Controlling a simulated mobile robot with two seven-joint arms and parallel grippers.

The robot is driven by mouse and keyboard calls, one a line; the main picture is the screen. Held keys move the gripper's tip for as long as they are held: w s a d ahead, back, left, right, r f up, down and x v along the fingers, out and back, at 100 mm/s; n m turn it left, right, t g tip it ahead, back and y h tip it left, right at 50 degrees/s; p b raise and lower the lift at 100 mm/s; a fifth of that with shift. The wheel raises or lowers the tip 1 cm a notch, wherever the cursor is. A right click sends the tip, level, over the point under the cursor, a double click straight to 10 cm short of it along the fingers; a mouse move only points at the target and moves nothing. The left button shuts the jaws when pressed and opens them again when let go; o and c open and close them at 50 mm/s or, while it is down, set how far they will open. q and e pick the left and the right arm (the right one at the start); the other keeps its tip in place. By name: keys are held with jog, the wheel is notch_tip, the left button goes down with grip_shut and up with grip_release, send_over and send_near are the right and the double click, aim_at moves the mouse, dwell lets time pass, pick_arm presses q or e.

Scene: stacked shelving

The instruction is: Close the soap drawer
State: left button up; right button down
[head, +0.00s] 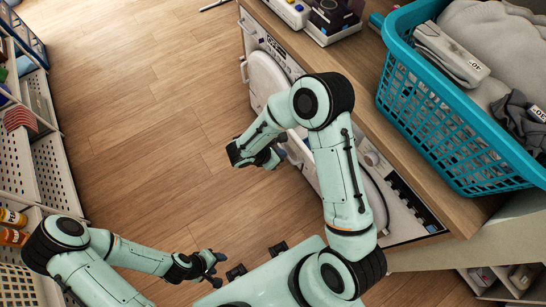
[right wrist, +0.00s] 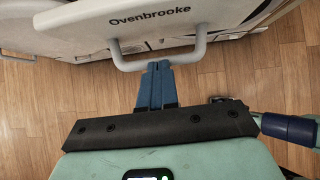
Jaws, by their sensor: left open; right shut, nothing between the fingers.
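The soap drawer front is a white panel marked "Ovenbrooke" (right wrist: 150,20) with a pale bar handle (right wrist: 190,56), at the top of the right wrist view. My right gripper (right wrist: 157,66) is shut and empty, its blue fingertips at the middle of the handle bar; I cannot tell whether they touch. In the head view my right gripper (head: 278,153) is beside the washing machines, and my forearm and elbow partly hide the drawer area. How far the drawer stands out is unclear. My left gripper (head: 218,262) is open and empty over the floor, away from the machines.
A washing machine with a round door (head: 268,78) stands under the wooden counter (head: 352,58). A teal laundry basket (head: 440,125) with towels sits on the counter. White shelving (head: 50,165) lines the left side. The wooden floor (head: 150,110) between is clear.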

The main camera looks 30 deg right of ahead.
jog(key=d, duration=0.6)
jog(key=w+d+b, duration=0.1)
jog(key=d, duration=0.6)
jog(key=d+b, duration=0.1)
jog(key=d, duration=0.5)
jog(key=shift+w+d, duration=0.2)
jog(key=shift+d, duration=0.15)
pick_arm(q)
jog(key=s+f, duration=0.1)
jog(key=f, duration=0.1)
jog(key=shift+s+f, duration=0.35)
jog(key=shift+s, duration=0.05)
pick_arm(e)
jog(key=shift+a, duration=0.1)
jog(key=shift+w+a, duration=0.1)
jog(key=shift+a, duration=0.45)
jog(key=a, duration=0.1)
jog(key=a+r, duration=0.1)
jog(key=a, duration=0.1)
jog(key=shift+r, duration=0.1)
pick_arm(q)
jog(key=shift+s+a+r+p, duration=0.4)
jog(key=shift+s+a, duration=0.1)
jog(key=shift+a, duration=0.2)
pick_arm(e)
jog(key=v, duration=0.9)
jog(key=shift+s+r, duration=0.15)
jog(key=shift+s, duration=0.15)
jog(key=shift+a, duration=0.15)
